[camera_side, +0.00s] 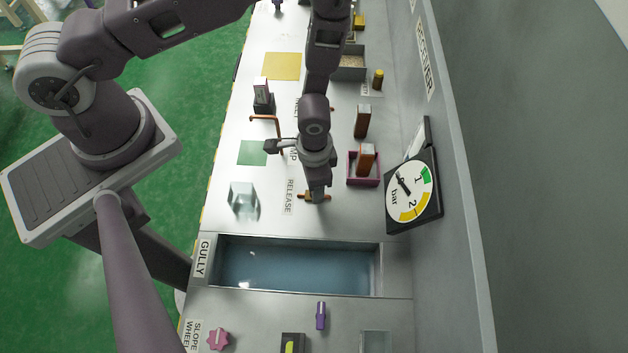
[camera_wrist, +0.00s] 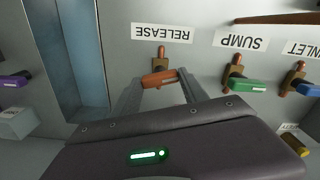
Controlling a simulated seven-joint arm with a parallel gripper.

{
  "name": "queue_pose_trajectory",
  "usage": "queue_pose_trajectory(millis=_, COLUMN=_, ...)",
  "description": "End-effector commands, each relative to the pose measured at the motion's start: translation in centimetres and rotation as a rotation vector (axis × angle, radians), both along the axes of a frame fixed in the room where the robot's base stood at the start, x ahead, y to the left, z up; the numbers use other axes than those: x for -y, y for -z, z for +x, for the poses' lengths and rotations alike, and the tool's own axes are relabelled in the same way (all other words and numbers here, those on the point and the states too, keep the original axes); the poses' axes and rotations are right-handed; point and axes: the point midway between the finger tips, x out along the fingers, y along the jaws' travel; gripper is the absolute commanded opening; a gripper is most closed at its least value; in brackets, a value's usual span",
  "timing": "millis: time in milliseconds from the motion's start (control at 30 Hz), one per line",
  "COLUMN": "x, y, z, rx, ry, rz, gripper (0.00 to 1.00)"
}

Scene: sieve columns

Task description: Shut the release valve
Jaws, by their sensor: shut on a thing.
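The release valve shows in the wrist view as an orange-brown handle (camera_wrist: 159,78) on a short brass-coloured body below the RELEASE label (camera_wrist: 162,33). The handle lies roughly crosswise to the stub that points at the label. My gripper (camera_wrist: 157,84) has one finger at each end of this handle and is shut on it. In the side view my gripper (camera_side: 316,197) reaches down onto the valve (camera_side: 305,197), just beyond the RELEASE lettering, and hides most of it. A pressure gauge (camera_side: 413,192) marked "bar" leans at the right.
The green-handled SUMP valve (camera_wrist: 243,85) and blue-handled INLET valve (camera_wrist: 308,89) stand beside it. The water-filled gully (camera_side: 300,267) lies close in front. A clear block (camera_side: 243,197) is to the left; a magenta-rimmed box (camera_side: 362,181) is to the right.

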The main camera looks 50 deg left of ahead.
Motion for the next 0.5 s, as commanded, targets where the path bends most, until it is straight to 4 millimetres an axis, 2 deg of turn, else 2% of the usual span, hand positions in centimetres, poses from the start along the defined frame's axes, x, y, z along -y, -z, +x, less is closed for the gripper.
queue_pose_trajectory(millis=233, x=0.02, y=-0.07, z=0.04, rx=0.001, ry=0.17, rz=-0.001, gripper=0.1)
queue_pose_trajectory(millis=500, x=0.0, y=-0.07, z=0.04, rx=0.001, ry=0.279, rz=0.0, gripper=0.1)
